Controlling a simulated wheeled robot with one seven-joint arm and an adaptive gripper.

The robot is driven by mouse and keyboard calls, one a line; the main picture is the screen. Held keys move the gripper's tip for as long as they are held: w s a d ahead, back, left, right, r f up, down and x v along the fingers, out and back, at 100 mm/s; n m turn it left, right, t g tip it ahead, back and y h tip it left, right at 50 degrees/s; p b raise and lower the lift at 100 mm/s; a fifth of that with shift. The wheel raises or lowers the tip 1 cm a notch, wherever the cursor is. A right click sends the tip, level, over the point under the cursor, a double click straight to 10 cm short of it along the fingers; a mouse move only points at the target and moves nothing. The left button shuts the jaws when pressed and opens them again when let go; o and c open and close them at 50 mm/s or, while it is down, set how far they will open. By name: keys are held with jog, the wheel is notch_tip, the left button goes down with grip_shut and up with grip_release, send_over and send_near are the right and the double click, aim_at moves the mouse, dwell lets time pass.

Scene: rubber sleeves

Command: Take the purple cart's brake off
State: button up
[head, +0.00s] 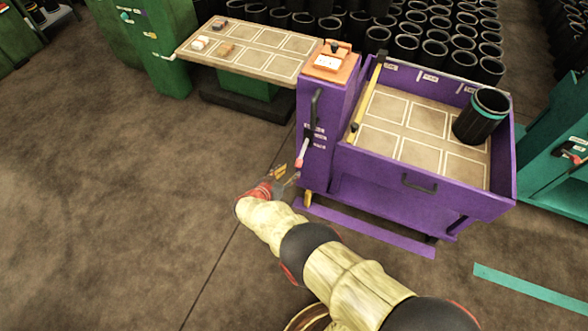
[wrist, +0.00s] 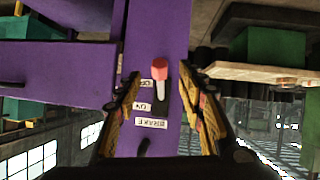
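The purple cart (head: 420,198) stands right of centre in the head view. On its narrow front column is the brake lever (head: 301,154), with a white shaft and a red-pink knob. In the wrist view, which is upside down, the lever's knob (wrist: 159,69) shows between my fingers, beside the upside-down OFF label (wrist: 147,84). The ON label (wrist: 142,106) and BRAKE label (wrist: 151,123) are also there. I cannot tell the lever's exact setting. My gripper (head: 286,176) is open, just below and left of the lever in the head view; its fingers (wrist: 161,78) do not visibly touch it.
A dark sleeve with a teal rim (head: 481,116) stands in the cart's tray. A tan-topped table (head: 255,50) with small blocks adjoins the column on the left. A teal cart (head: 560,160) is at right. The brown floor at left is clear.

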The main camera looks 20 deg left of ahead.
jog(key=shift+v, duration=2.15)
jog(key=s+d+f+n+g+h, duration=0.25)
jog(key=s+d+n+g, duration=0.25)
jog(key=s+d+n, duration=0.35)
jog(key=s+d+r+m+y+p, duration=0.1)
jog(key=s+d+r, duration=0.3)
jog(key=d+r, duration=0.8)
jog(key=s+d+r+m+g+y+p, duration=0.1)
jog(key=d+r, duration=1)
jog(key=r, duration=1.1)
jog(key=s+d+r+m+y+p, duration=0.3)
jog(key=s+d+r+m+p, duration=0.2)
jog(key=d+r, duration=0.7)
notch_tip(320, 180, up, 6)
jog(key=shift+s+d+f+m+g, duration=0.1)
jog(key=shift+s+d+m+g, duration=0.35)
jog(key=shift+s, duration=0.6)
